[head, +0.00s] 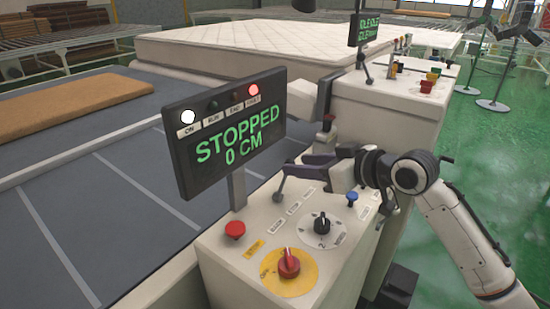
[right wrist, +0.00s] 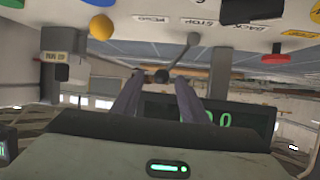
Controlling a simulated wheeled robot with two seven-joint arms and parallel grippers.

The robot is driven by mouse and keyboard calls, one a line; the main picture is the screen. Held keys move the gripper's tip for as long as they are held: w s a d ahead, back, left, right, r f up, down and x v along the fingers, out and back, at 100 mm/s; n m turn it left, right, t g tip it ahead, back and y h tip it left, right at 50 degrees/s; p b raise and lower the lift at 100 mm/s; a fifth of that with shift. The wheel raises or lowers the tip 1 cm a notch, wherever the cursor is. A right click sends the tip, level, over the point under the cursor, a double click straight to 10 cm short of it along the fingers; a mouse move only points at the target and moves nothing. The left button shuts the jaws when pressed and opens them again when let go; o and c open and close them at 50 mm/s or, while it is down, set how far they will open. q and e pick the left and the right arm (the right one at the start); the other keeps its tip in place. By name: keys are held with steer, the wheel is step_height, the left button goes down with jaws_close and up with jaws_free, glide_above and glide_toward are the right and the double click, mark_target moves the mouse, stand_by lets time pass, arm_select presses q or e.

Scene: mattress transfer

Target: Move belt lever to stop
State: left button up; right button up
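The belt lever (head: 281,186), a short grey handle, stands on the white control console (head: 225,262) below the display. It also shows in the right wrist view (right wrist: 181,54), near labels that include STOP and BACK; I cannot tell which label it points at. My right gripper (head: 300,165) is beside the lever's upper end. Its two dark fingers (right wrist: 157,92) are apart in the right wrist view, with the lever just beyond their tips and nothing visibly held. The display (head: 232,140) reads STOPPED 0 CM, with a white and a red lamp lit. My left gripper is out of view.
The console carries a red button (head: 235,230), a red knob on a yellow disc (head: 289,265), a black dial (head: 322,223) and a blue button (head: 352,198). A second console (head: 385,105) stands behind.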

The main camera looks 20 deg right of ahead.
steer(key=x, duration=0.8)
steer(key=shift+a, duration=0.2)
jaws_close()
